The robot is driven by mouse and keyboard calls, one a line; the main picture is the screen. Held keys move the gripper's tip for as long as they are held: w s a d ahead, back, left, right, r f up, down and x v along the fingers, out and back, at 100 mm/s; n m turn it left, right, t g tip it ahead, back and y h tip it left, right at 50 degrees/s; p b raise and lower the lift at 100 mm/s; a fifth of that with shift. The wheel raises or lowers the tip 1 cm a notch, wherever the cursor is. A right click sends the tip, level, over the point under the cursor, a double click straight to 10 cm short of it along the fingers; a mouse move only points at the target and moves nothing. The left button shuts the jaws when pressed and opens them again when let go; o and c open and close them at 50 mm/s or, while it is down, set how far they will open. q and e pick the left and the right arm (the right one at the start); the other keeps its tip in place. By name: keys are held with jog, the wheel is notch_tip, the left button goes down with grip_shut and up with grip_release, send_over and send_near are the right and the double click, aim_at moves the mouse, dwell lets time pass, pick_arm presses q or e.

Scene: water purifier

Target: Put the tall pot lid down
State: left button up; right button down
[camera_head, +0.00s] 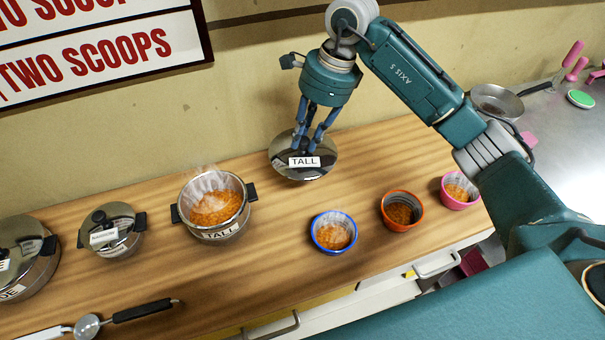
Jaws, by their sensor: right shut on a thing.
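The tall pot lid (290,169) is a round shiny metal lid with a white "TALL" label. It is at the back of the wooden counter, right of the tall pot. My right gripper (310,148) points down and is shut on the lid at its top, by the label. The lid looks low over the counter; I cannot tell whether it touches. The tall pot (219,232) stands uncovered, with steam above an orange filling in a pale liner. My left gripper is not in view.
Blue (333,232), orange (401,211) and pink (460,191) cups with orange contents stand right of the pot. Lidded pots (112,232) and (22,260) stand at left. A ladle (88,325) lies in front. A pan (497,102) is at far right. Counter between pot and cups is clear.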

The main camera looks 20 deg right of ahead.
aim_at(303, 148)
jog(key=w+m, duration=0.1)
jog(key=m, duration=0.1)
jog(key=w+f+m+t, duration=0.1)
jog(key=w+m, duration=0.1)
jog(key=shift+d+m, duration=0.15)
jog(key=shift+m, duration=0.15)
notch_tip(303, 148, down, 5)
jog(key=shift+w+d+f+p, duration=0.1)
jog(key=shift+p, duration=0.45)
jog(key=shift+f+h, duration=0.3)
jog(key=shift+f, duration=0.3)
notch_tip(303, 148, down, 3)
jog(key=shift+f+p, duration=0.1)
jog(key=shift+p, duration=0.3)
jog(key=shift+f, duration=0.15)
jog(key=c, duration=1.5)
grip_release()
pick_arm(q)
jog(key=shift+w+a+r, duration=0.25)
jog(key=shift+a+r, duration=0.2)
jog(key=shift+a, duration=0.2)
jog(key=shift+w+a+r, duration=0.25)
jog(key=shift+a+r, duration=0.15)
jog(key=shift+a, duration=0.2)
